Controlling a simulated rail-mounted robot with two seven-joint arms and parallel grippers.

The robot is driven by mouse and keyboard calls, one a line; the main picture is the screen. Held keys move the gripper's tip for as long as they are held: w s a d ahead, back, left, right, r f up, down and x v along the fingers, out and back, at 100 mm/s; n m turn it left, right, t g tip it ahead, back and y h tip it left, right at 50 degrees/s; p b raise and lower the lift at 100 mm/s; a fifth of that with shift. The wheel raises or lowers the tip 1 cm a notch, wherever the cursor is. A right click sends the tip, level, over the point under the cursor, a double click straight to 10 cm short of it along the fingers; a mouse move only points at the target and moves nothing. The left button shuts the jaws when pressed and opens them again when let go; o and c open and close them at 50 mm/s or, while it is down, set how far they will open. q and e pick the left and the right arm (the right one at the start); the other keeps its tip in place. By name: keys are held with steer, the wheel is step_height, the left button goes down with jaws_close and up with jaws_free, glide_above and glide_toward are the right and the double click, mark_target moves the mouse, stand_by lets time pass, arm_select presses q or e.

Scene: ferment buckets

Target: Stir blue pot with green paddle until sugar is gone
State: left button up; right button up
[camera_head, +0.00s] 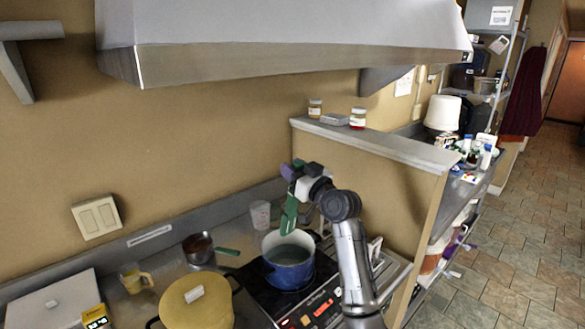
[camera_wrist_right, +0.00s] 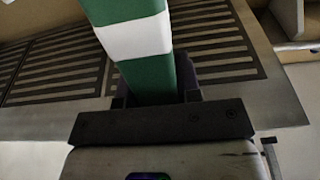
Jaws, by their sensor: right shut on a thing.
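The blue pot (camera_head: 290,276) stands on the black cooktop, with a greyish liquid surface partly visible inside. I cannot make out any sugar in it. My right gripper (camera_head: 299,183) is above the pot's far side and shut on the green paddle (camera_head: 289,217). The paddle hangs nearly upright, its lower end at the pot's opening near the far rim. I cannot tell whether it touches the liquid. In the right wrist view, the paddle (camera_wrist_right: 153,75) is green with a white band and runs up from between the jaws. My left gripper is not in view.
A yellow pot (camera_head: 197,307) stands left of the cooktop (camera_head: 307,309). A half wall (camera_head: 375,165) bounds the right; a hood (camera_head: 290,45) hangs above.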

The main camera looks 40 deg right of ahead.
mark_target(293, 214)
steer(key=shift+s+f+b, duration=0.45)
steer(key=shift+f+b, duration=0.05)
steer(key=shift+f, duration=0.35)
steer(key=shift+s+f+b, duration=0.45)
steer(key=shift+f, duration=0.4)
steer(key=f+b, duration=0.2)
steer(key=f, duration=0.1)
steer(key=w+f+b, duration=0.1)
steer(key=f+b, duration=0.2)
steer(key=shift+w+f, duration=0.2)
steer(key=f+b, duration=0.2)
steer(key=f, duration=0.1)
steer(key=shift+w, duration=0.3)
steer(key=shift+w+f+b, duration=0.15)
steer(key=shift+f+b, duration=0.4)
steer(key=shift+f, duration=0.05)
